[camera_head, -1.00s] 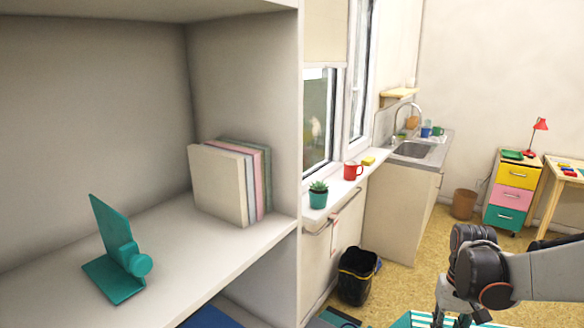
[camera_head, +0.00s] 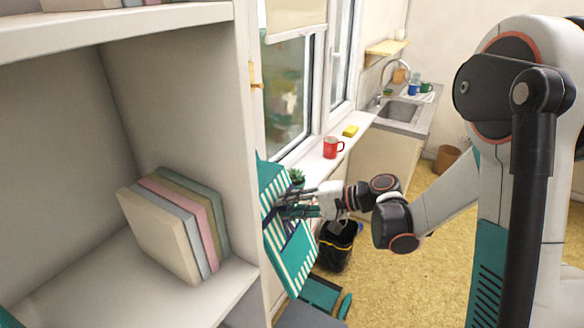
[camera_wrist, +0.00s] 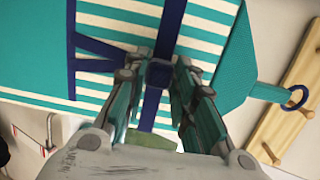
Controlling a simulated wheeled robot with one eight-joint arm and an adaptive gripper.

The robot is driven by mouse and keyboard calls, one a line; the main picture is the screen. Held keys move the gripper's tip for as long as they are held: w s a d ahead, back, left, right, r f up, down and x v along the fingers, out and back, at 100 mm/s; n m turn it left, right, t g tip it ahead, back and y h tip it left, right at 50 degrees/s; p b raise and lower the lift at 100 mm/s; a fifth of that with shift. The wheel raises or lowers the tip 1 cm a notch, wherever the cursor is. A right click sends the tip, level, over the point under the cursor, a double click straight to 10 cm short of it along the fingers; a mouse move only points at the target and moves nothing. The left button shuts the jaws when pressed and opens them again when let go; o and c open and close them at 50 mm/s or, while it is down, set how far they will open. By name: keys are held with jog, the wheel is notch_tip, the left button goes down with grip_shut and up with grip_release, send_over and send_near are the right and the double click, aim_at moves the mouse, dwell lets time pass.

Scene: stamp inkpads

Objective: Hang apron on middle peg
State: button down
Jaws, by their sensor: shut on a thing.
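The teal-and-white striped apron (camera_head: 290,252) hangs from my gripper (camera_head: 282,208) beside the outer side of the shelf unit. In the wrist view the apron (camera_wrist: 125,50) fills the upper part, with dark blue straps. My gripper (camera_wrist: 165,75) is shut on the apron around a blue strap. A blue ring (camera_wrist: 295,97) sticks out on a tab at the apron's right corner. Part of the rail (camera_head: 256,78) shows on the shelf's side in the head view.
The shelf unit (camera_head: 190,110) with several books (camera_head: 165,235) stands at left. A window sill behind the apron bears a plant (camera_head: 297,176), a red mug (camera_head: 332,147) and a yellow block (camera_head: 350,131). A black bin (camera_head: 337,248) stands on the floor. Floor at right is open.

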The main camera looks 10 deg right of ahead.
aim_at(272, 178)
notch_tip(272, 178, up, 6)
jog(key=m+t+y+p, duration=0.1)
jog(key=t, duration=0.1)
jog(key=shift+w+a+f+p, duration=0.25)
jog(key=shift+w+a+p, duration=0.2)
jog(key=shift+w+a, duration=1.15)
jog(key=shift+w+a+f+p, duration=0.2)
jog(key=shift+w+a+p, duration=0.2)
jog(key=shift+w+a, duration=1.15)
jog(key=shift+w+a+f+b, duration=0.3)
jog(key=shift+a+f+b, duration=0.15)
jog(key=shift+b, duration=0.35)
